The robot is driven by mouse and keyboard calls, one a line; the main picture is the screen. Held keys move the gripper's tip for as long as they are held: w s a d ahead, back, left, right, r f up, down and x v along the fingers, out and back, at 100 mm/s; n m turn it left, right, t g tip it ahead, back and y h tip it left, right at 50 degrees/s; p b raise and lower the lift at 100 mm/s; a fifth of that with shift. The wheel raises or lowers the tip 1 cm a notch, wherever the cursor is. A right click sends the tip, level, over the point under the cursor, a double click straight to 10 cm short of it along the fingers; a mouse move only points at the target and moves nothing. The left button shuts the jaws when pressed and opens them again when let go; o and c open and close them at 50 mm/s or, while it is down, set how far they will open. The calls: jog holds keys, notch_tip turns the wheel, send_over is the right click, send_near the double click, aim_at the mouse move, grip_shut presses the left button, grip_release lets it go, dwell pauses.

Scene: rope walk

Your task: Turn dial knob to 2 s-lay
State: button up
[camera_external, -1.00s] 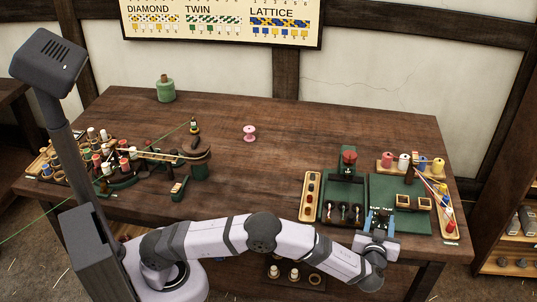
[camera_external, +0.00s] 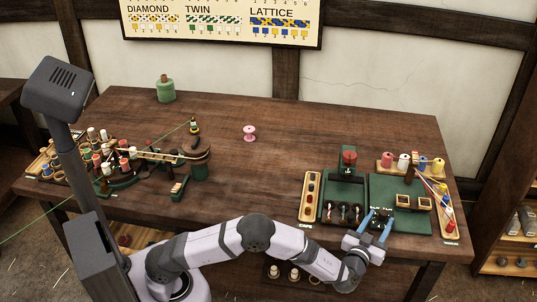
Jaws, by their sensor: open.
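A dark panel with a row of small knobs (camera_external: 343,212) sits at the front of the green board on the right half of the bench. A red-topped round part (camera_external: 349,157) stands on a green mount behind it. I cannot tell which is the dial knob, and any dial markings are too small to read. My gripper (camera_external: 378,222) is open and empty, with blue fingers spread apart. It is just right of the small knobs, over the front of the green board, apart from them in the picture.
A wooden tray of caps (camera_external: 310,197) lies left of the panel. Crowded bobbins (camera_external: 105,160) fill the left.

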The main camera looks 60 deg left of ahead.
aim_at(382, 216)
jog(key=shift+x, duration=2.2)
jog(key=c, duration=1)
